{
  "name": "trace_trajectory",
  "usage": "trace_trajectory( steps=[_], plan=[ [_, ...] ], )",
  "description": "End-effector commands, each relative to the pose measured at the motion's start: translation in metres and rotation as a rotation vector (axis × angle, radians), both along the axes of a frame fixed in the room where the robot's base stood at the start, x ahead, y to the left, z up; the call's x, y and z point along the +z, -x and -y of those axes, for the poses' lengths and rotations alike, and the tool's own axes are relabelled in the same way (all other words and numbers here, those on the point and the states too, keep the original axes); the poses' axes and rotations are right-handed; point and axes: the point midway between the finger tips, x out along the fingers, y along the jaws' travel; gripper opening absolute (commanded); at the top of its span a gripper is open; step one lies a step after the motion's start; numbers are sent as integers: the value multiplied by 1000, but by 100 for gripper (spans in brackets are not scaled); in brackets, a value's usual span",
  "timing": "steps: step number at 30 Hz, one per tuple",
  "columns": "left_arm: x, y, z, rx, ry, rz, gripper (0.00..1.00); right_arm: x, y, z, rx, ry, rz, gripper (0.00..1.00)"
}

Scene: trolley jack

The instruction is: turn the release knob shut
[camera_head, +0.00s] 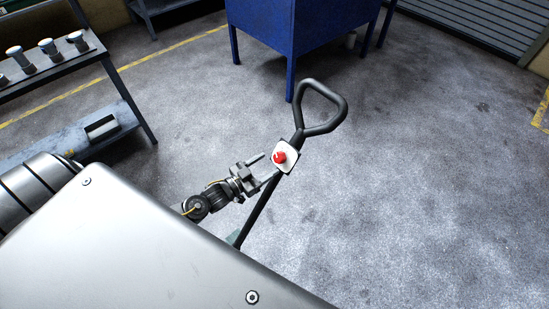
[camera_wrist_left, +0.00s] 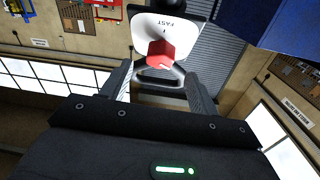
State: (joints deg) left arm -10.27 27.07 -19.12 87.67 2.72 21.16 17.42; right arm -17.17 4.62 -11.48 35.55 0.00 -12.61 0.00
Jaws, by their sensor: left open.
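The red release knob (camera_head: 279,157) sits on a white plate (camera_head: 290,153) on the black jack handle (camera_head: 258,212), below its loop grip (camera_head: 322,128). My left gripper (camera_head: 266,167) is open, just left of the knob in the head view. In the left wrist view the red knob (camera_wrist_left: 161,54) shows ahead, between and beyond the two fingers (camera_wrist_left: 160,82). The white plate (camera_wrist_left: 168,30) bears the word FAST. I cannot tell whether a finger touches the knob or plate. The jack body is mostly hidden behind my own body. My right gripper is not in view.
A blue cabinet (camera_head: 300,28) stands behind the handle. A grey shelf bench (camera_head: 60,62) with several metal parts stands at the left. The floor (camera_head: 430,180) to the right of the handle is clear.

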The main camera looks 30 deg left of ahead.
Motion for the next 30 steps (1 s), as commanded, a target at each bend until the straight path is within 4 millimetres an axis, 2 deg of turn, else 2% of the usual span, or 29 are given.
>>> trace_trajectory(
  steps=[3,9,20,30],
  plan=[
    [2,-19,8,0,1,1,61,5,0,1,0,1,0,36],
    [0,-37,16,-1,1,0,61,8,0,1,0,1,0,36],
    [-1,-41,18,-1,1,-1,61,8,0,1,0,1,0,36],
    [0,-41,17,0,1,-1,16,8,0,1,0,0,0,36]
  ],
)
